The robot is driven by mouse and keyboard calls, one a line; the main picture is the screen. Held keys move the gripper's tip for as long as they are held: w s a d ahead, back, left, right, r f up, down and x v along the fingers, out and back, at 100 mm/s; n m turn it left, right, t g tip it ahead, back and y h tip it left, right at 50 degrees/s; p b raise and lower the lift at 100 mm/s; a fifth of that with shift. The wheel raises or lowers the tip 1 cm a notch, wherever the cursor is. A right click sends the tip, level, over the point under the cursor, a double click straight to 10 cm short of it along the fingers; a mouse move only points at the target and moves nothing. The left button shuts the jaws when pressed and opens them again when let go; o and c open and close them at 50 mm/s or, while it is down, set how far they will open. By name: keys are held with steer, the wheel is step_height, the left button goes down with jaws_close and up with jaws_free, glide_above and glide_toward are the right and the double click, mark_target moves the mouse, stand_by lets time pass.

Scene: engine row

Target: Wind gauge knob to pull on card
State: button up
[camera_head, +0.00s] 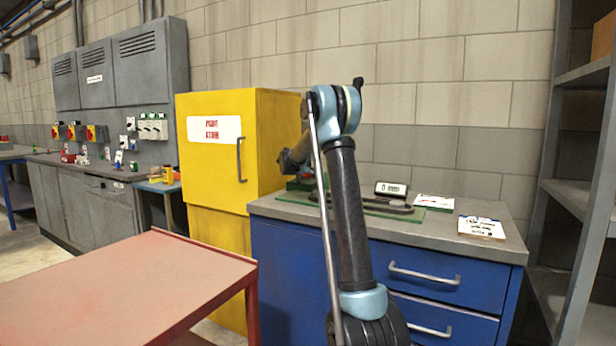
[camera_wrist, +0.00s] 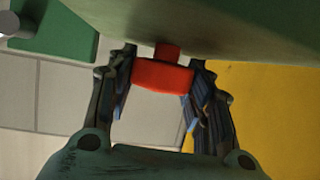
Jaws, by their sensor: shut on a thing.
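My gripper (camera_wrist: 163,92) is shut on a red knob (camera_wrist: 163,76) in the wrist view, with a finger on each side. The knob sits on a short red stem against a large dark green body (camera_wrist: 210,22). The display's figures are too small to read surely. A white card (camera_head: 481,227) with handwriting lies at the bench's right front.
A yellow cabinet (camera_head: 215,165) stands left of the blue bench (camera_head: 285,270). A red table (camera_head: 130,285) is at the front left, its top clear. Grey shelving (camera_head: 575,190) stands on the right.

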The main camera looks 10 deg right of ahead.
steer(key=m+g+h, duration=0.4)
steer(key=m, duration=0.1)
steer(key=shift+m+g+h, duration=0.3)
stand_by(0.4)
steer(key=o, duration=1.1)
steer(key=v, duration=1.2)
steer(key=shift+w+a+f, duration=0.1)
steer(key=shift+w+f, duration=0.1)
